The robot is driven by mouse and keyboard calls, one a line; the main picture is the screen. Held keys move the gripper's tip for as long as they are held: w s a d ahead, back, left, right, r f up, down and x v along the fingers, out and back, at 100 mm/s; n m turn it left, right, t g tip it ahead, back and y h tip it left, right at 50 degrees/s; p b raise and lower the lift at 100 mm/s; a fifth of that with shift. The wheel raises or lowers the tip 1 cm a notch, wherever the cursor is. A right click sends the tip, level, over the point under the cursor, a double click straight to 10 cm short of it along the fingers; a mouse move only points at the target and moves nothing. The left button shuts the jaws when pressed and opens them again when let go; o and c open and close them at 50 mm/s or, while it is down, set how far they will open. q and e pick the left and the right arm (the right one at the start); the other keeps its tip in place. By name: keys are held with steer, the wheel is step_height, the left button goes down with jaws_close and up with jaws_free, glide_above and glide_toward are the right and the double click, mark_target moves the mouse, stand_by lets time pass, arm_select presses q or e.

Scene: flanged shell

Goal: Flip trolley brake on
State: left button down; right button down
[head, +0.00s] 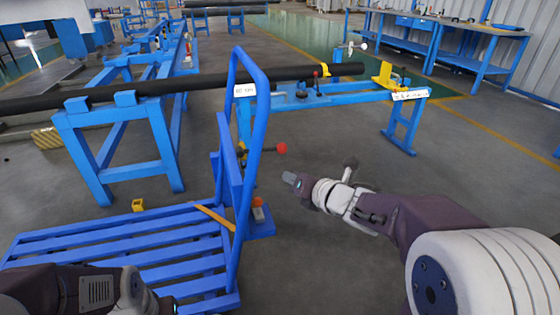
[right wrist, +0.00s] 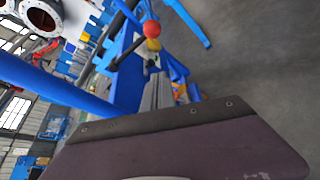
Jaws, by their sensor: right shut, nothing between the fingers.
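The blue trolley has a slatted deck (head: 120,245) at the lower left and an upright tube handle (head: 262,110). A lever with a red ball (head: 281,148) sticks out to the right from the handle side. The red ball (right wrist: 152,29) also shows in the right wrist view, beyond the fingers.
Blue stands (head: 120,110) carry a long dark pipe (head: 190,83) behind the trolley. A blue bench frame (head: 340,95) with yellow fittings stands beyond my right gripper. A small yellow block (head: 138,205) lies by the deck.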

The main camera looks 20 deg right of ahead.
steer(key=b+x, duration=0.4)
steer(key=x, duration=0.7)
steer(key=d+r+p, duration=0.2)
steer(key=r, duration=0.1)
steer(key=shift+s+d+r, duration=0.15)
steer(key=shift+d+r, duration=0.1)
steer(key=shift+r, duration=0.05)
steer(key=shift+r, duration=0.1)
